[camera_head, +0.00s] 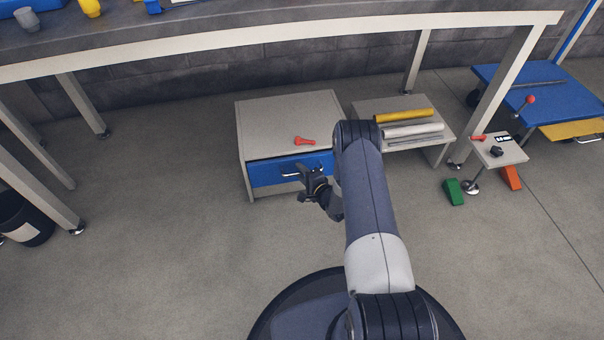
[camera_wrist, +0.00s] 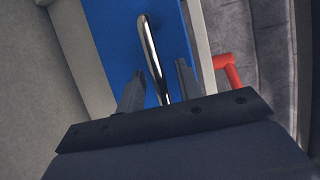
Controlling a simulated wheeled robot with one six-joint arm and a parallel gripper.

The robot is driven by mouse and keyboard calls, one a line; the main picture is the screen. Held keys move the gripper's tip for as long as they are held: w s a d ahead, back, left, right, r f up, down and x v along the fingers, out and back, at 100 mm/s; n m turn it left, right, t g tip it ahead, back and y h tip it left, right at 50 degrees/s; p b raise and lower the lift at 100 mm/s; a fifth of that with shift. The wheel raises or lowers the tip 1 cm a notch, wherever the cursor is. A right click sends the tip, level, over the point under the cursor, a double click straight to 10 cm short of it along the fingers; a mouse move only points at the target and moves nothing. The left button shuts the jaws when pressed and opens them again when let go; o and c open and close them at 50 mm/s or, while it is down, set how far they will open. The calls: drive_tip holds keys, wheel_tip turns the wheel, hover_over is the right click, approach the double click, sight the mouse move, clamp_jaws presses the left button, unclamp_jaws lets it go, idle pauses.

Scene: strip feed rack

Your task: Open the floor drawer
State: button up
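The floor drawer has a blue front (camera_head: 270,172) with a metal bar handle (camera_head: 291,175), set in a low light-grey cabinet (camera_head: 287,110) on the floor. The drawer looks closed, with its front near the cabinet face. My gripper (camera_head: 304,172) is at the right part of the handle in the head view. In the wrist view, the chrome handle (camera_wrist: 152,52) runs between the two fingers of my gripper (camera_wrist: 160,88). The fingers are apart, with visible gaps on both sides of the handle. My arm hides the right end of the drawer front.
A red object (camera_head: 304,141) lies on the cabinet top; it also shows in the wrist view (camera_wrist: 229,68). A low shelf (camera_head: 440,137) with rolls stands to the right. Table legs (camera_head: 82,103) stand behind left. The floor before the drawer is clear.

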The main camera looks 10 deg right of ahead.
clamp_jaws()
drive_tip(key=shift+s, duration=0.1)
idle(0.4)
